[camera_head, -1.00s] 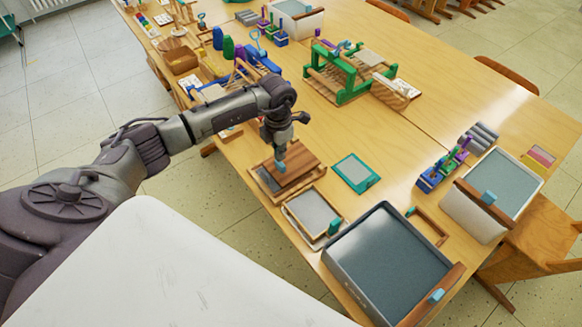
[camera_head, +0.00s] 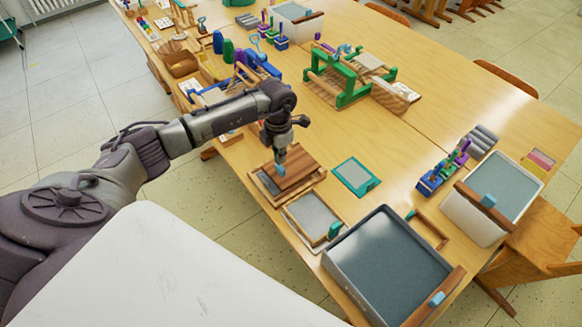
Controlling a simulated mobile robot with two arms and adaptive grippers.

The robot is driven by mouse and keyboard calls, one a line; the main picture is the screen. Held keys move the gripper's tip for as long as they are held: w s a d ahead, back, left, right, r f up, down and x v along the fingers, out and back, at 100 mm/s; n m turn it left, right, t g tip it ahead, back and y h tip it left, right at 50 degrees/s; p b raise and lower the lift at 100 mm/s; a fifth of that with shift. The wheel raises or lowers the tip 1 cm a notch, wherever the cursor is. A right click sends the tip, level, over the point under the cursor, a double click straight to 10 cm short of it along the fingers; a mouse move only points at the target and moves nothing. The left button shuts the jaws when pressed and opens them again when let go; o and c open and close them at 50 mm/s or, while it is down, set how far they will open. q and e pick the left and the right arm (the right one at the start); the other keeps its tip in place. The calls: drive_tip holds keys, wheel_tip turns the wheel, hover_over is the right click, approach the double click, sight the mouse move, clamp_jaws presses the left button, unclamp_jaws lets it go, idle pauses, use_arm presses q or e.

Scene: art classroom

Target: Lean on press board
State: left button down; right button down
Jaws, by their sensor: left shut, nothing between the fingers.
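The press board (camera_head: 301,169) is a brown wooden board with a light blue knob. It lies on a wooden-framed tray (camera_head: 262,187) near the table's front edge and covers most of it. My left gripper (camera_head: 280,163) points down at the board's knob from above. It is shut and holds nothing. Its tips are at the knob and appear to touch it, though the small view hides the exact contact. My right gripper is out of view.
A framed grey screen (camera_head: 311,214), a teal-framed screen (camera_head: 355,175) and a large grey vat (camera_head: 388,262) lie to the right. Bare table (camera_head: 440,130) shows at the right.

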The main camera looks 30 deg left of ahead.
use_arm(q)
drive_tip(key=shift+f+b, duration=1)
drive_tip(key=shift+f, duration=0.15)
idle(0.4)
drive_tip(key=shift+s+d+f, duration=0.1)
drive_tip(key=shift+s+f, duration=0.2)
idle(2.2)
drive_tip(key=shift+r, duration=0.1)
drive_tip(key=shift+w+r+p, duration=0.2)
drive_tip(key=shift+r+p, duration=0.4)
drive_tip(key=shift+r, duration=0.35)
drive_tip(key=shift+r+p, duration=1.65)
drive_tip(key=shift+r, duration=1.05)
drive_tip(key=shift+w, duration=0.1)
